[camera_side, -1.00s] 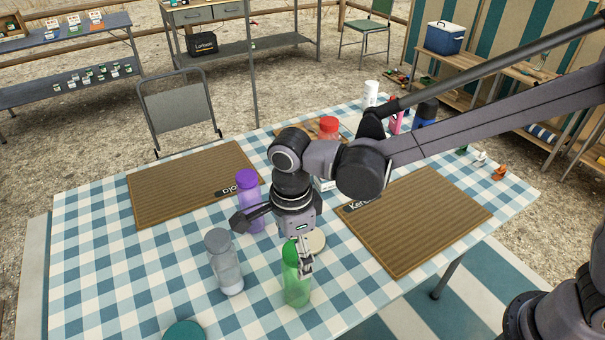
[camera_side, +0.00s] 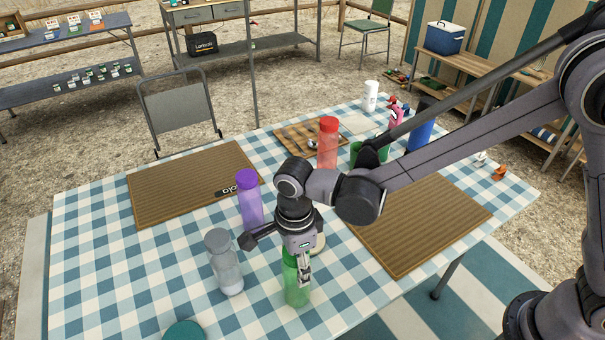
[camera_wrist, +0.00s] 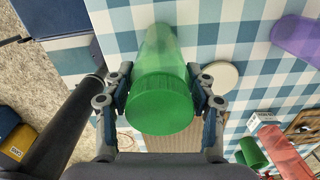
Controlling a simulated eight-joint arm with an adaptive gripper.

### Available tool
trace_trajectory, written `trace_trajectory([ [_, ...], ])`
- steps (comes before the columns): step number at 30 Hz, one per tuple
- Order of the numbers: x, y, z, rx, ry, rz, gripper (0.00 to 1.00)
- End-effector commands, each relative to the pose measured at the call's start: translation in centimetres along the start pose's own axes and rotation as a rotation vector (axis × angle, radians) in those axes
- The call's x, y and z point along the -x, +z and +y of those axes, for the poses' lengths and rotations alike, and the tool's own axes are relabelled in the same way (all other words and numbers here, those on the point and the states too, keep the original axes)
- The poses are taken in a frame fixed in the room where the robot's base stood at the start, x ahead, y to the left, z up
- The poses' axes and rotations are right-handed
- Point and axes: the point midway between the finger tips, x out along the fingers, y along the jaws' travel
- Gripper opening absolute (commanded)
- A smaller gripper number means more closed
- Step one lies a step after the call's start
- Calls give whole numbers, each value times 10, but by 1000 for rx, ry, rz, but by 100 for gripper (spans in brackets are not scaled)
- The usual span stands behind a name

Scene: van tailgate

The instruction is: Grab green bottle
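The green bottle (camera_side: 296,290) stands upright on the checked tablecloth near the table's front edge. My gripper (camera_side: 302,270) points down over it, with a finger beside the bottle's upper part. In the wrist view the green cap (camera_wrist: 160,105) and clear green body (camera_wrist: 160,50) lie between the two fingers of my gripper (camera_wrist: 160,85). The fingers are very close to both sides of the bottle. Whether both pads press on it cannot be told. The far finger is hidden in the side view.
A clear grey-capped bottle (camera_side: 227,270) stands left of the green one, and a purple bottle (camera_side: 250,205) behind it. A red bottle (camera_side: 327,150), a blue bottle (camera_side: 420,130) and a wooden board (camera_side: 295,135) are farther back. Brown mats (camera_side: 185,185) lie on the table.

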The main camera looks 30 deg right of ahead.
Motion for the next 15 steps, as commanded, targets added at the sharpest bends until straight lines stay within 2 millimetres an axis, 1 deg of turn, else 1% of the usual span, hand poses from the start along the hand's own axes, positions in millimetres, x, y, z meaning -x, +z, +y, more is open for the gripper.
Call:
trace_trajectory([
  [1,0,0,0,0,-1,0,11],
  [2,0,0,0,0,-1,0,7],
  [11,1,0,0,0,-1,0,7],
  [15,8,0,0,0,-1,0,7],
])
